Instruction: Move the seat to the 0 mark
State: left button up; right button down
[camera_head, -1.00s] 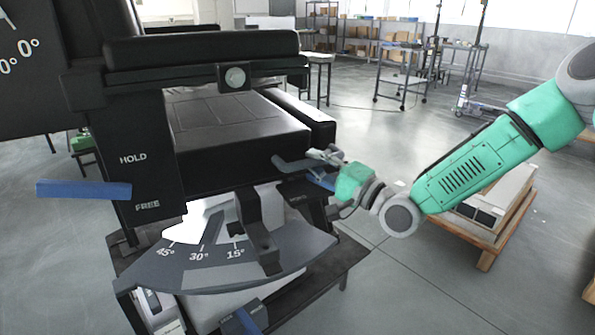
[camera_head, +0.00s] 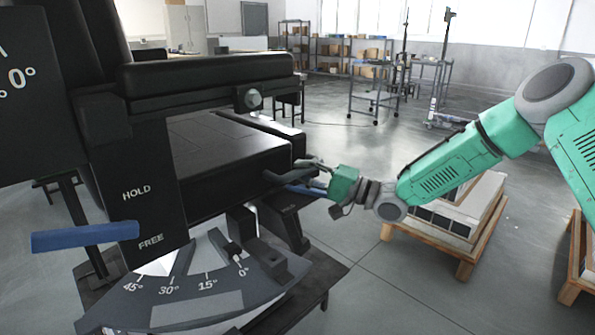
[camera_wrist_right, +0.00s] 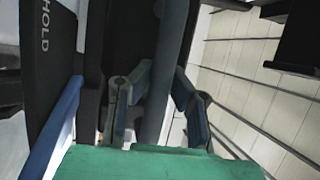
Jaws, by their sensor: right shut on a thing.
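The black seat (camera_head: 230,150) is in the middle left of the head view, above a grey scale plate (camera_head: 200,290) marked 45°, 30°, 15° and 0°. The 0 mark (camera_head: 243,271) is visible. A dark bracket (camera_head: 270,258) under the seat reaches over the plate just right of that mark; its exact reading is unclear. My right gripper (camera_head: 311,178) is at the seat's right front corner, shut on a dark bar-like handle. In the right wrist view, the handle (camera_wrist_right: 166,70) runs between the fingers. My left gripper is out of view.
A blue lever (camera_head: 85,237) sticks out beside the HOLD and FREE labels on a black upright panel (camera_head: 150,205). Pallets with boxes (camera_head: 460,215) stand at right. Open floor lies between.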

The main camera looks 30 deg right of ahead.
jog(key=shift+d+f, duration=0.15)
jog(key=shift+f, duration=0.15)
jog(key=c, duration=1.6)
grip_release()
jog(key=shift+o, duration=0.8)
jog(key=shift+d, duration=0.25)
jog(key=shift+s+d, duration=0.1)
jog(key=shift+s, duration=0.05)
jog(key=v, duration=1.1)
jog(key=shift+d, duration=0.25)
jog(key=shift+s+f, duration=0.15)
